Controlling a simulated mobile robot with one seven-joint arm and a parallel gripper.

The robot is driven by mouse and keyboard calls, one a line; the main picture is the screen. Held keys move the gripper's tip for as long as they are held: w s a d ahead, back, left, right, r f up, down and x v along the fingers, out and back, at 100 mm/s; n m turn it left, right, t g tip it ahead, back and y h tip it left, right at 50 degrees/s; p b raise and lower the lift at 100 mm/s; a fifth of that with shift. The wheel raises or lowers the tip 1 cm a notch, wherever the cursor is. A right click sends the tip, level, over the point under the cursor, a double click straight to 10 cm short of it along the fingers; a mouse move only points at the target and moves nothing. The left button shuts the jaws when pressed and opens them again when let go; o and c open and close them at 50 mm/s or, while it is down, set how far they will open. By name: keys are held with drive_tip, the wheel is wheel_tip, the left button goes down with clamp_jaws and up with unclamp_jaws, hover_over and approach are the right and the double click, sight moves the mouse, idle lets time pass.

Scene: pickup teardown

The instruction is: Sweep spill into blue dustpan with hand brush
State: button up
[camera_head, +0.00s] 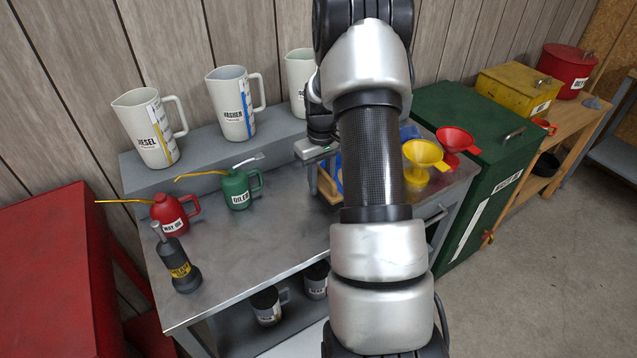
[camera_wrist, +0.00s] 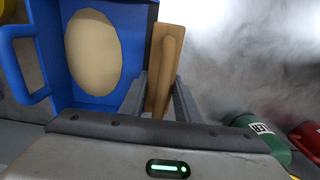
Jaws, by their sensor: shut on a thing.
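My gripper (camera_wrist: 160,98) is shut on the wooden hand brush (camera_wrist: 168,48), a tan block with a raised grip, seen between the fingers in the wrist view. A beige oval patch, seemingly the spill (camera_wrist: 92,52), shows within the pan's blue walls. In the head view my arm hides most of this; a bit of the brush (camera_head: 326,186) and blue pan (camera_head: 409,132) show around it.
The metal bench (camera_head: 245,235) holds a green oiler (camera_head: 237,190), red oil can (camera_head: 170,215) and dark grease bottle (camera_head: 180,268) on the left. Yellow (camera_head: 422,155) and red (camera_head: 457,140) funnels stand right of my arm. White jugs line the back shelf. The bench's middle left is clear.

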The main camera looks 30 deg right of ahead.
drive_tip(key=shift+r, duration=0.1)
drive_tip(key=a+r+p, duration=0.3)
drive_tip(key=r+p, duration=0.1)
drive_tip(key=r, duration=0.3)
idle(0.6)
drive_tip(key=s+a+r+p, duration=0.1)
drive_tip(key=s+a+r, duration=0.1)
drive_tip(key=a, duration=0.7)
drive_tip(key=s+a+r+p, duration=0.2)
drive_tip(key=s+a+r, duration=0.1)
drive_tip(key=a, duration=0.7)
drive_tip(key=shift+s+a, duration=0.3)
drive_tip(key=shift+s, duration=0.1)
